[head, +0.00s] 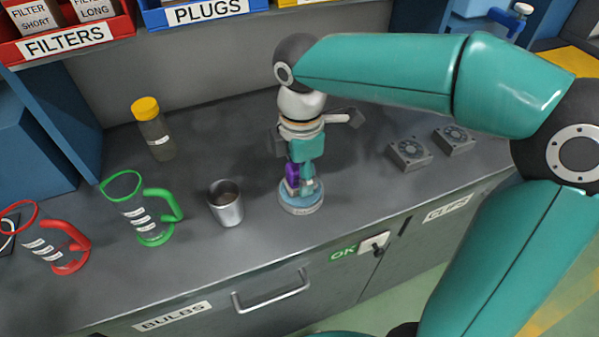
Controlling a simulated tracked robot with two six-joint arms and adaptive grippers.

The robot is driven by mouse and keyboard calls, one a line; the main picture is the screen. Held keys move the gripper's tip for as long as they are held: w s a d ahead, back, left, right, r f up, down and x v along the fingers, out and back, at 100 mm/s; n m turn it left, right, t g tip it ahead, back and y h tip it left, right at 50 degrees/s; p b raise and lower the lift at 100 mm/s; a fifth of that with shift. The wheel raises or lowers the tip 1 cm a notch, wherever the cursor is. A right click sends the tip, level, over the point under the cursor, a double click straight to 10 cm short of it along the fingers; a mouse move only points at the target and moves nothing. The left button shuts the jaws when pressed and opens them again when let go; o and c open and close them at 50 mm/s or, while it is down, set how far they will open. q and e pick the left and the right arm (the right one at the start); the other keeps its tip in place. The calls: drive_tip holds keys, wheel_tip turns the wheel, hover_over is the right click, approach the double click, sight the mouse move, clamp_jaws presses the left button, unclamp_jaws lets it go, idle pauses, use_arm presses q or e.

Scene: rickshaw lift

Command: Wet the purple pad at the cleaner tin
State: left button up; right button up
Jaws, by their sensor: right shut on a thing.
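The purple pad (292,173) is small and upright, partly hidden by my right gripper (301,182). My right gripper points down and is shut on the pad. The cleaner tin (301,206) is a low, round, blue-grey tin on the counter with writing on its front. The pad and fingertips are directly over the tin's top. I cannot tell whether the pad touches it. My left gripper is not in view.
A metal cup (226,205) stands just left of the tin. A green-handled jug (147,210), a red-handled jug (52,240) and a yellow-capped bottle (153,130) stand further left. Two grey fan-like blocks (409,153) lie right. Bins (66,38) line the shelf above.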

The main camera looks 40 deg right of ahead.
drive_tip(key=shift+f+b, duration=0.35)
drive_tip(key=shift+f, duration=0.1)
idle(0.7)
drive_tip(key=shift+f, duration=0.1)
idle(0.9)
wheel_tip(320, 180, up, 7)
drive_tip(key=p, duration=0.6)
drive_tip(key=shift+p, duration=0.4)
idle(0.6)
